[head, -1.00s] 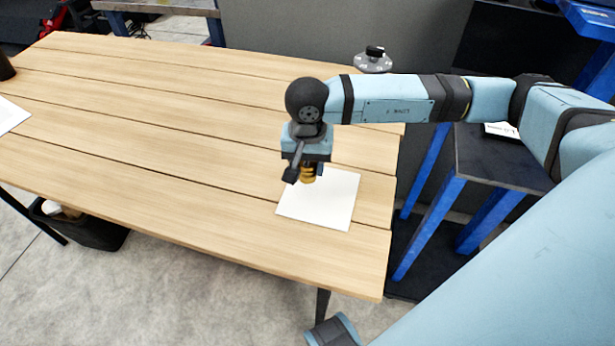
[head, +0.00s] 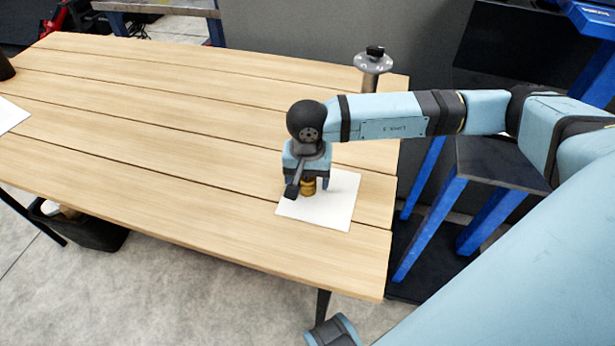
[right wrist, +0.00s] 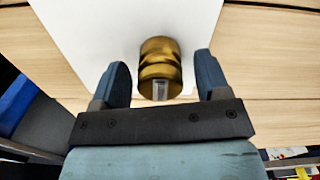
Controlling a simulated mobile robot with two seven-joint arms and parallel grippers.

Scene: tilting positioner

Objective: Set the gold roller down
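The gold roller (head: 308,186) is a short grooved cylinder standing on a white sheet (head: 335,207) near the right end of the wooden table. My right gripper (head: 309,184) is above it, pointing down, with one finger on each side. In the right wrist view the gold roller (right wrist: 160,68) sits between the two spread fingers, with a clear gap on both sides. The right gripper (right wrist: 161,78) is open there and does not touch it. My left gripper is out of view.
The wooden table (head: 150,120) is mostly bare to the left. A round grey-topped stand (head: 373,64) is behind the table's right end. A dark stool with blue legs (head: 500,160) stands to the right. Another white sheet (head: 10,115) lies at the far left.

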